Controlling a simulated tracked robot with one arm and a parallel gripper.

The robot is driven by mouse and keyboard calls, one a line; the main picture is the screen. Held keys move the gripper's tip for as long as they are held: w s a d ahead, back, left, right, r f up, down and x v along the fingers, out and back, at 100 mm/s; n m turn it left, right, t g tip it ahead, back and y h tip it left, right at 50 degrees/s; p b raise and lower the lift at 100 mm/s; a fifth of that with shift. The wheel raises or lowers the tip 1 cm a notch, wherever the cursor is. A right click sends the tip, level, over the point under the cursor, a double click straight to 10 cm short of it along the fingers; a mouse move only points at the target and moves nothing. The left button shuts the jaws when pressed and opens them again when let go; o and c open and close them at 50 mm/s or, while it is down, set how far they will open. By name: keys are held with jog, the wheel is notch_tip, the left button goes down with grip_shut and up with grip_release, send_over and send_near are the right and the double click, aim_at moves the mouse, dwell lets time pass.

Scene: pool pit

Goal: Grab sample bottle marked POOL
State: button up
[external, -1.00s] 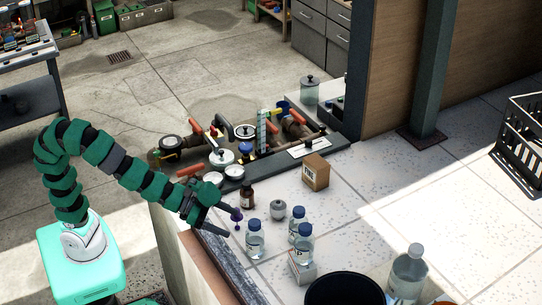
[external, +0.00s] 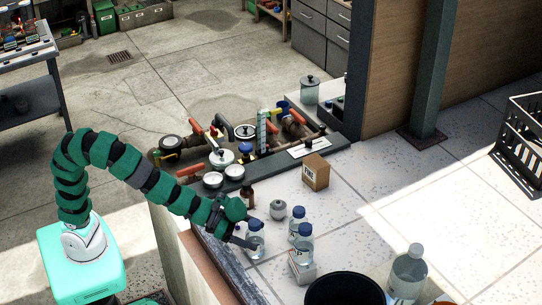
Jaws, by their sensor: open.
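Three clear sample bottles with blue caps stand upright on the pale tiled ledge. The left bottle (external: 257,247) is partly hidden behind my gripper. The rear bottle (external: 298,232) and the front bottle (external: 304,248) stand close together to its right, by a small white box. Their markings are too small to read, so I cannot tell which says POOL. My gripper (external: 249,231) is open at the left bottle, with one dark finger in front of its left side. I cannot tell whether it touches the bottle or whether the bottle is between the fingers.
A brown dropper bottle (external: 247,197) and a small grey jar (external: 278,210) stand just behind. A cardboard box (external: 316,172) is farther back, with valves and pipes beyond. A black bucket (external: 344,287) and a large bottle (external: 408,274) are at front right.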

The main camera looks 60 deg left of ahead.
aim_at(260, 231)
jog(key=shift+x, duration=1.5)
jog(key=shift+f, duration=0.1)
jog(key=c, duration=1.2)
jog(key=shift+o, duration=0.2)
jog(key=shift+r, duration=0.6)
notch_tip(260, 231, up, 3)
jog(key=shift+f, duration=0.1)
jog(key=s+a+r, duration=0.1)
jog(key=s+a, duration=0.9)
jog(key=s, duration=0.2)
jog(key=shift+a, duration=0.25)
